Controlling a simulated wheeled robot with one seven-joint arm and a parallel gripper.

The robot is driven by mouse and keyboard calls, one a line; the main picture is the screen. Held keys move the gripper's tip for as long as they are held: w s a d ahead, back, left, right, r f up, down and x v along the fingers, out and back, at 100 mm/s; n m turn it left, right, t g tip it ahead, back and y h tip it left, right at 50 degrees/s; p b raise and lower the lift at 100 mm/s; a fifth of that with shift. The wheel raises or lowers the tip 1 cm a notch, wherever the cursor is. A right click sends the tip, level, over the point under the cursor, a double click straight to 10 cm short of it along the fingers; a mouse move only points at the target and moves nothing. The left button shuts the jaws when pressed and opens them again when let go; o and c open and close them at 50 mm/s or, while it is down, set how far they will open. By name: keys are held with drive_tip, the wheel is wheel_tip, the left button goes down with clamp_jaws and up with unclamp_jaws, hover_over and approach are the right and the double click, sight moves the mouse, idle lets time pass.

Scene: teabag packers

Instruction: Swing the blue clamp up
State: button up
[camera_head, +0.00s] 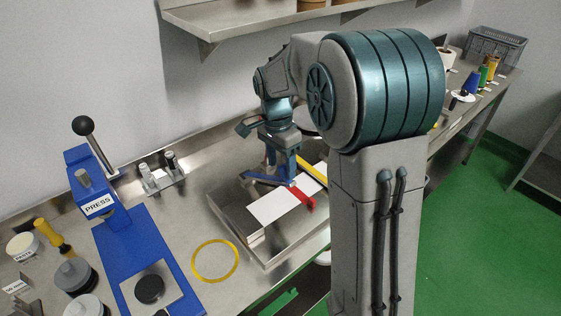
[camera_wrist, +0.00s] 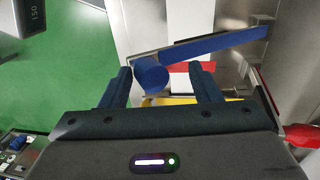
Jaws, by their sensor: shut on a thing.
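The blue clamp (camera_head: 262,180) is a flat bar over a metal tray-like fixture (camera_head: 252,238). In the wrist view the blue clamp (camera_wrist: 215,46) runs right from a round blue knob (camera_wrist: 151,74). My gripper (camera_head: 283,172) reaches down over the fixture at the clamp's right end. In the wrist view my gripper (camera_wrist: 163,78) has the knob between its fingers, closer to the left finger. It is shut on the clamp. The bar lies low, near a white sheet (camera_head: 272,207). My fingers partly hide the clamp's end in the head view.
A red clamp (camera_head: 301,197) and a yellow clamp (camera_head: 313,173) sit on the same fixture, close to my gripper. A blue press (camera_head: 132,255) stands left, with a yellow ring (camera_head: 215,261) on the bench between. A shelf (camera_head: 240,16) overhangs the back.

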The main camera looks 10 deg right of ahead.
drive_tip(key=shift+w, duration=0.1)
wheel_tip(320, 180, up, 14)
drive_tip(key=w+b, duration=0.1)
drive_tip(key=shift+a+f+b, duration=0.15)
drive_tip(key=shift+a+b, duration=0.15)
drive_tip(key=shift+a, duration=0.05)
drive_tip(key=s+d+f+n+t, duration=0.2)
drive_tip(key=s+n, duration=0.3)
drive_tip(key=s, duration=0.5)
drive_tip(key=shift+f+n+b, duration=0.25)
drive_tip(key=shift+n+b, duration=0.05)
drive_tip(key=s+f+n+t, duration=0.1)
drive_tip(key=s+f+n, duration=0.1)
drive_tip(key=s, duration=0.1)
drive_tip(key=s+f+n+t, duration=0.1)
drive_tip(key=s+f+n, duration=0.1)
drive_tip(key=s+f, duration=0.1)
drive_tip(key=s+d+f+n+t, duration=0.1)
drive_tip(key=s+f+n, duration=0.1)
drive_tip(key=s, duration=0.3)
drive_tip(key=shift+s+f+n+y+b, duration=0.2)
drive_tip(key=shift+f+n+y+b, duration=0.15)
drive_tip(key=shift+f, duration=0.25)
drive_tip(key=shift+c, duration=0.9)
drive_tip(key=shift+s+a+f, duration=0.1)
drive_tip(key=shift+s+f, duration=0.05)
drive_tip(key=shift+f, duration=0.05)
clamp_jaws()
drive_tip(key=shift+n, duration=0.25)
